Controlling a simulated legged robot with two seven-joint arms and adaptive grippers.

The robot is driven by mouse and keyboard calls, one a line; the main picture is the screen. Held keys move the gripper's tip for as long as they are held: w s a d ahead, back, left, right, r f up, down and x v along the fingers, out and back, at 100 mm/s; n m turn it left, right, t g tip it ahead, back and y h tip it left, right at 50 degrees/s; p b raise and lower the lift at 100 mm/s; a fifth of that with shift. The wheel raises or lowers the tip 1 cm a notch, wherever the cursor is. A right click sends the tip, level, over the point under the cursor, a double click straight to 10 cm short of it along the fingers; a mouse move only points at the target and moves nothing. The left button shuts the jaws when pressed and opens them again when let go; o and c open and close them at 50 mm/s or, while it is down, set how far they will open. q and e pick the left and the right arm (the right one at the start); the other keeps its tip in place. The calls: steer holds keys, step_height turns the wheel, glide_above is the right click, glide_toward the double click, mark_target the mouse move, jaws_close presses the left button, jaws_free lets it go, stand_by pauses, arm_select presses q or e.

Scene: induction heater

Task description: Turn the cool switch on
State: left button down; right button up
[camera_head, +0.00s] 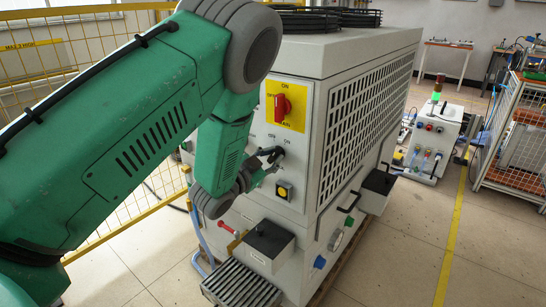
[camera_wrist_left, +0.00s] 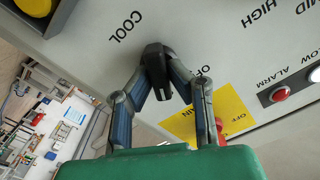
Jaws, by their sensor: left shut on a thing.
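The cool switch is a black knob (camera_wrist_left: 154,60) on the light grey heater panel, beside the printed word COOL in the left wrist view. The two fingers of my left gripper (camera_wrist_left: 160,82) are closed around the knob, one on each side. In the head view my left gripper (camera_head: 270,156) reaches the panel from the left, below the red main switch (camera_head: 283,106) on its yellow plate. The knob is mostly hidden by the gripper there. My right gripper is not in view.
A yellow fence (camera_head: 70,60) is behind my arm. Open floor lies right.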

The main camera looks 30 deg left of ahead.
arm_select(q)
steer(key=shift+s+d+f, duration=0.1)
steer(key=shift+s+f, duration=0.05)
steer(key=shift+f, duration=0.25)
steer(key=c, duration=1.5)
jaws_free()
steer(key=shift+c, duration=0.2)
steer(key=shift+r, duration=0.1)
steer(key=s+a, duration=0.1)
steer(key=s, duration=1)
steer(key=shift+s, duration=0.35)
steer(key=shift+a, duration=0.1)
